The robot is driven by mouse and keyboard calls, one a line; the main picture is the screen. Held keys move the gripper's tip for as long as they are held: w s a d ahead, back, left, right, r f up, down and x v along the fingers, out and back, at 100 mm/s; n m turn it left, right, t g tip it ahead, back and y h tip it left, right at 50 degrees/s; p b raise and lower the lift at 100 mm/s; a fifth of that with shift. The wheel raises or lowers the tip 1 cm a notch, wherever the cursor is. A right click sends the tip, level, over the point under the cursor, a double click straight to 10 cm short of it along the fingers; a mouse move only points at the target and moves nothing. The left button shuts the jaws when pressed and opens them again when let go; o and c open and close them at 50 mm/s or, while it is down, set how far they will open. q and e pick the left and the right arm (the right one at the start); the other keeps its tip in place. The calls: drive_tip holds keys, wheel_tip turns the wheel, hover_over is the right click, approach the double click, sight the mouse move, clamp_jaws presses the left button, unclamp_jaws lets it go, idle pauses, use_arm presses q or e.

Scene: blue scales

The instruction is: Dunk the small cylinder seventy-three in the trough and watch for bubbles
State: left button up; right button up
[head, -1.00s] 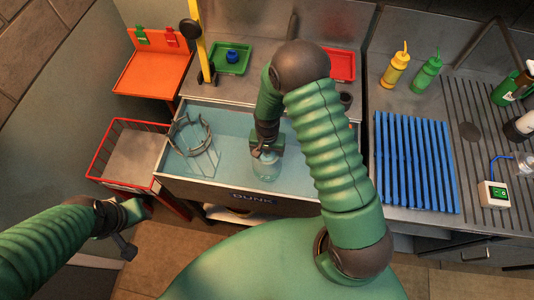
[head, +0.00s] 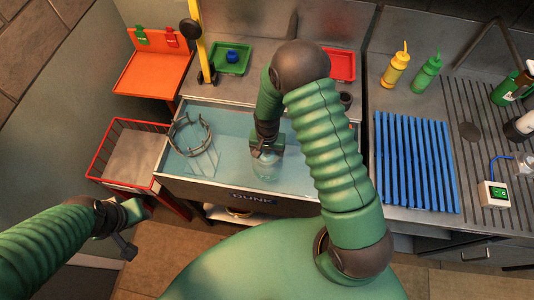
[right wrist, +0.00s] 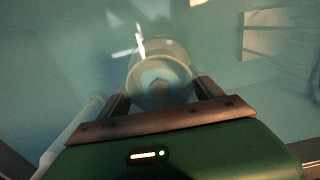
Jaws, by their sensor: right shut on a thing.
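The small cylinder (head: 266,170) is pale and see-through, and stands in the water of the trough (head: 240,197), which is marked DUNK on its front. My right gripper (head: 266,150) is shut on its upper end. In the right wrist view the cylinder (right wrist: 158,78) sits between the two fingers of my right gripper (right wrist: 165,98), seen end-on. I cannot make out its number, and I see no clear bubbles. My left gripper (head: 128,228) hangs at the lower left, away from the trough; its jaws are too small to judge.
A ring-topped metal cradle (head: 190,140) stands in the trough's left part. A red wire basket (head: 112,150) is left of it. Green (head: 231,57) and red (head: 341,65) trays lie behind. A blue slatted rack (head: 415,160) is on the right counter.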

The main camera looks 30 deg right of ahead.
idle(0.3)
wheel_tip(320, 180, up, 25)
drive_tip(key=p, duration=2)
drive_tip(key=shift+p, duration=0.3)
drive_tip(key=shift+r, duration=0.1)
